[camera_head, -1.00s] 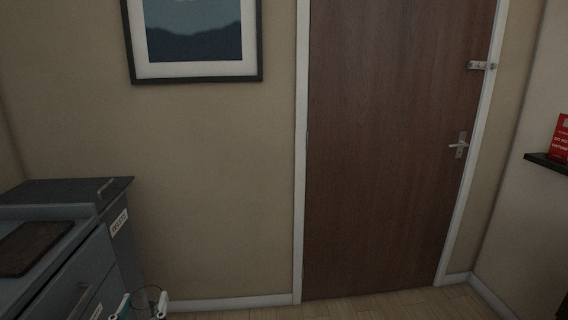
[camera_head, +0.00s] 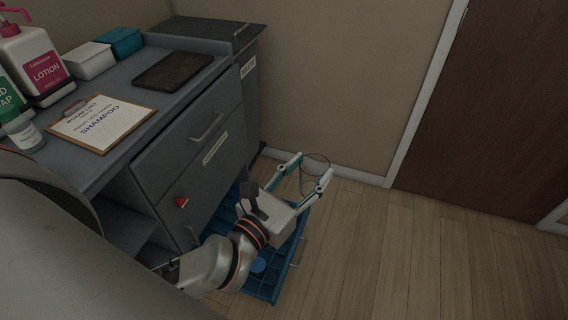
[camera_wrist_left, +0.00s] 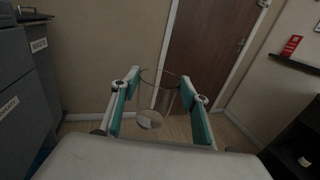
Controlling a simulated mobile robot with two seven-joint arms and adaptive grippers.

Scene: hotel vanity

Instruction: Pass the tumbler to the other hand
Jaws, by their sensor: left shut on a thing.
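The tumbler is a clear glass (camera_head: 314,172) between the fingers of my left gripper (camera_head: 309,168) in the head view, held out in front of the vanity above the floor. In the left wrist view the glass tumbler (camera_wrist_left: 160,98) stands between the teal pads of my left gripper (camera_wrist_left: 160,107), which is shut on it. The glass is see-through, so its outline is faint. My right gripper is not in view.
The grey vanity (camera_head: 203,88) stands at the left with a clipboard (camera_head: 101,122), lotion bottle (camera_head: 32,58) and dark tray (camera_head: 174,71) on top. A low blue drawer (camera_head: 262,291) lies open beneath my left arm. Floor (camera_head: 380,260) to the right is clear.

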